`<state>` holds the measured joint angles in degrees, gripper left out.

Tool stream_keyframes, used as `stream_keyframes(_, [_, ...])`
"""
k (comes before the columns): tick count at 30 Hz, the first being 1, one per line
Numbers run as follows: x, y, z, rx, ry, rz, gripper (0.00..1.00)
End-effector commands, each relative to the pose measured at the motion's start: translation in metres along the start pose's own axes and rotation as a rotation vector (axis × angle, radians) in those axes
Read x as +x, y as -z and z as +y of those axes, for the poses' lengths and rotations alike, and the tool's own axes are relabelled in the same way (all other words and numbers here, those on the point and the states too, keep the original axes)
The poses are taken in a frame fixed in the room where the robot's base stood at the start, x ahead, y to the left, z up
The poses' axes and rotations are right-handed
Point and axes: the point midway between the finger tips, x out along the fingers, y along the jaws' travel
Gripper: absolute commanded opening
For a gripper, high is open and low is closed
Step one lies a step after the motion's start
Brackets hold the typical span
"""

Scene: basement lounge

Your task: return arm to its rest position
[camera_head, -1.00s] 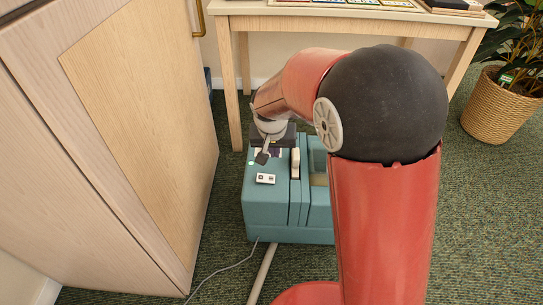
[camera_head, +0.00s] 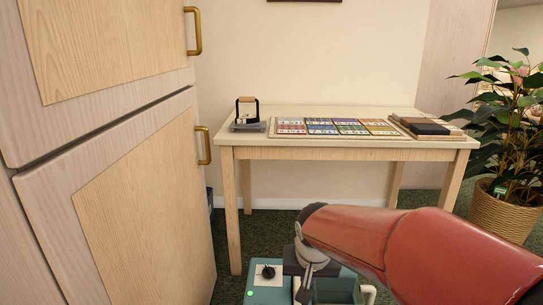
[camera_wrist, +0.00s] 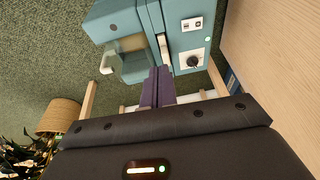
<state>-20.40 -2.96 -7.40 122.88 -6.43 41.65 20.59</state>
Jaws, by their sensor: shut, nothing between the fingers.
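My red arm reaches in from the lower right of the head view. My gripper (camera_wrist: 157,72) shows in the wrist view as purple fingers, shut with nothing between them. In the head view only its dark body shows at the arm's end, and its fingertips cannot be made out. Below and beyond the fingers is a teal machine (camera_wrist: 110,20) with a black knob (camera_wrist: 194,61), a handle and a small white switch panel (camera_wrist: 192,23). The machine (camera_head: 340,289) also shows at the bottom edge of the head view, partly hidden by my arm. I cannot tell whether the fingers touch it.
A tall wooden cabinet (camera_head: 155,200) with brass handles stands close on the left. A light wooden table (camera_head: 345,142) stands behind, bearing a sheet of coloured cards (camera_head: 335,127), dark books (camera_head: 425,127) and a small stand (camera_head: 247,112). A potted plant (camera_head: 508,212) is at the right.

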Motion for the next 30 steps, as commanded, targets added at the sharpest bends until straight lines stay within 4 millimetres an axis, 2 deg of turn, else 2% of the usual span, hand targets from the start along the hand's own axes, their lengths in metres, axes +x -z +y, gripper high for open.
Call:
stream_keyframes(1, [-0.024,-0.011,0.015,0.006,0.011,0.020,0.00])
stream_keyframes(6, [-0.078,-0.058,0.052,-0.012,0.027,0.074,0.00])
stream_keyframes(9, [-0.100,-0.088,0.067,-0.026,0.025,0.106,0.00])
stream_keyframes(12, [-0.113,-0.113,0.076,-0.041,0.016,0.132,0.00])
stream_keyframes(15, [-0.119,-0.131,0.081,-0.052,0.007,0.150,0.00])
stream_keyframes(18, [-0.122,-0.140,0.083,-0.060,0.001,0.159,0.00])
stream_keyframes(30, [-0.122,-0.143,0.084,-0.063,0.000,0.160,0.00])
